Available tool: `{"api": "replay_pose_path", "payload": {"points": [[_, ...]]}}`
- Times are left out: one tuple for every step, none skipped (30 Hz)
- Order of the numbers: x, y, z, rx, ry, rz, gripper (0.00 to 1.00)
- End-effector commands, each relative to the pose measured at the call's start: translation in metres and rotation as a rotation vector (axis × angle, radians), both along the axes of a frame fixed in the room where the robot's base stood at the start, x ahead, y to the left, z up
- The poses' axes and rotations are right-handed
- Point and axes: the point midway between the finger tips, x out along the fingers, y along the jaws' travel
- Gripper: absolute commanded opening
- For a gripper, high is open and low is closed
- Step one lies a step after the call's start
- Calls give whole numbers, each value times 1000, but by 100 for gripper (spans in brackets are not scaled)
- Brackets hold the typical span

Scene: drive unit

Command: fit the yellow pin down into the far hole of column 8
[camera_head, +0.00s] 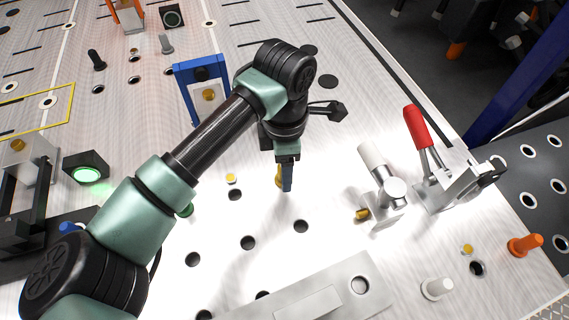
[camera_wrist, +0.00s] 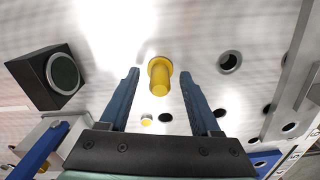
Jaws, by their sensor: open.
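The yellow pin (camera_wrist: 159,80) stands upright on the plate in the wrist view, its round collar against the surface. Whether its lower end sits in a hole is hidden. My gripper (camera_wrist: 160,74) is open, with one blue finger on each side of the pin and a gap visible on both sides. In the head view my gripper (camera_head: 286,186) points down to the plate, and its finger hides most of the yellow pin (camera_head: 278,177). Dark holes (camera_head: 301,226) run across the plate in front of it. I cannot tell which column is 8.
A clamp with a red handle (camera_head: 418,126) and a silver fixture (camera_head: 392,196) stand to the right. A blue bracket (camera_head: 203,68) stands behind left. A metal plate (camera_head: 345,271) lies in front. A low yellow disc (camera_head: 230,178) is left of my gripper.

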Motion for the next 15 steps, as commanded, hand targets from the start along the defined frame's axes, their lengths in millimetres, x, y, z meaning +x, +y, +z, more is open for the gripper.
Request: {"api": "replay_pose_path", "payload": {"points": [[0,0,0,0,0,0,64],[0,0,0,0,0,0,64],[0,0,-1,0,1,0,64],[0,0,0,0,1,0,64],[0,0,1,0,1,0,64],[0,0,3,1,0,0,64],[0,0,5,0,-1,0,64],[1,0,8,0,-2,0,64],[1,0,13,0,-3,1,64],[1,0,18,1,-4,0,64],[1,0,23,2,-4,-1,64],[1,0,31,4,-5,-2,64],[2,1,38,3,-6,-1,64],[1,0,45,3,-6,-1,64],[1,0,54,5,-5,-1,64]]}}
